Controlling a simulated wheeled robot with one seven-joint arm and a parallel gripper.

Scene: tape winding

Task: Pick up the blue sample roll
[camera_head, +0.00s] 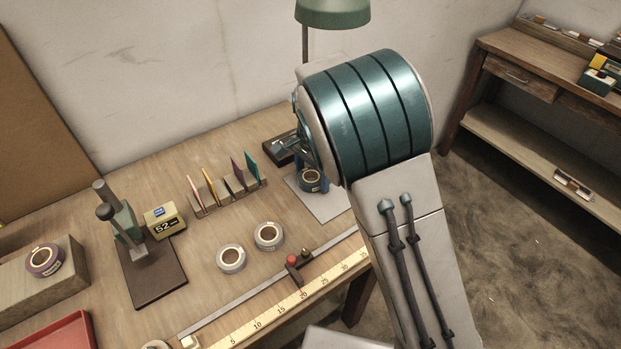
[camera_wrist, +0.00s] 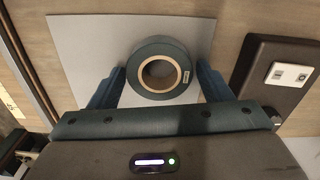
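The blue sample roll (camera_wrist: 158,45), a dark blue ring with a tan core and a small white label, lies flat on a light grey mat (camera_wrist: 80,45). My gripper (camera_wrist: 162,68) is open, with one blue finger to the left of the roll and one to the right. A narrow gap shows between each finger and the roll in the wrist view. The roll also shows in the head view (camera_head: 311,187), low between the fingers and partly hidden by them. I cannot tell the exact fingertip height above the mat.
A dark box with a white switch plate (camera_wrist: 290,75) stands right of the mat. Two pale rolls (camera_head: 231,268) (camera_head: 268,246), a card rack (camera_head: 225,192) and a ruler strip (camera_head: 290,303) lie to the left. A lamp (camera_head: 332,12) rises behind my arm.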

